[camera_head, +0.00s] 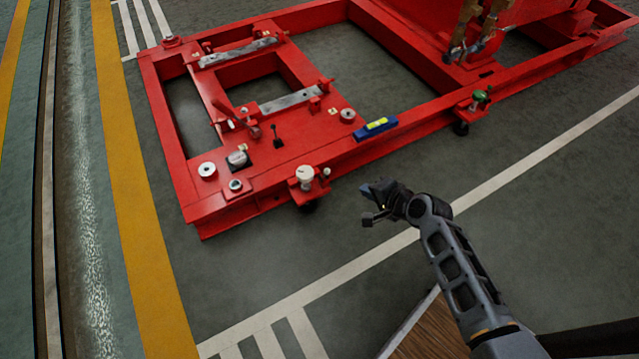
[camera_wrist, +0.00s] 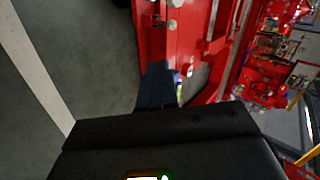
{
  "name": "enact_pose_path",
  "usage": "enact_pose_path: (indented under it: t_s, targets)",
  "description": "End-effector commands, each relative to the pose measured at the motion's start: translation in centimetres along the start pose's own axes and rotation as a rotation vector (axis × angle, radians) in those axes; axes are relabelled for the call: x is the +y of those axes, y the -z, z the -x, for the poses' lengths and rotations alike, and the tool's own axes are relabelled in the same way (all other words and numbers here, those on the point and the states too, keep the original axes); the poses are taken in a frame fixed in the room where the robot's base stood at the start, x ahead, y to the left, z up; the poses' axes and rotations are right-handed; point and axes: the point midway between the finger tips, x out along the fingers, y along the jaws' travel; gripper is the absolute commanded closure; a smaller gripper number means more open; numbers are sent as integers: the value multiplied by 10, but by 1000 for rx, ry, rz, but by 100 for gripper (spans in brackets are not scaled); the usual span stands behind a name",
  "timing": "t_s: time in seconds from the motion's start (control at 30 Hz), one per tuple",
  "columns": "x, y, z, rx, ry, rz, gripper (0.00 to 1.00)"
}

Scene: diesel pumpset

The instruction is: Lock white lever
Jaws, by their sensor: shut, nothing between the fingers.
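In the head view a white knob-like lever (camera_head: 304,175) stands upright on a small red bracket on the near side of the red frame (camera_head: 250,208). A second white part (camera_head: 237,158) sits on a black plate on the frame's top, so I cannot tell for sure which is the white lever. My gripper (camera_head: 369,204) is in the air to the right of the bracketed white lever, apart from it and from the frame. It is shut and empty.
A blue spirit level (camera_head: 376,128) with a yellow vial lies on the frame's near rail. A green-topped knob (camera_head: 480,96) sits on another bracket to the right. The floor in front is clear.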

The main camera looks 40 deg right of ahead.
Motion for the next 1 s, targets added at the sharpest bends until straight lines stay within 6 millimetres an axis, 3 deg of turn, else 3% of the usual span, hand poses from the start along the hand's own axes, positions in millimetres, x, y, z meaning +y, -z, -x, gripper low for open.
enact_pose_path:
  t_s: [0.2, 0.67, 0.77, 1.0]
  targets:
    - [-8, 16, -20, -20, 2, -100, 100]
    - [-8, 17, -25, -23, 3, -108, 100]
    - [-7, 16, -35, -24, 2, -108, 100]
    - [-6, 15, -79, -23, 3, -106, 100]
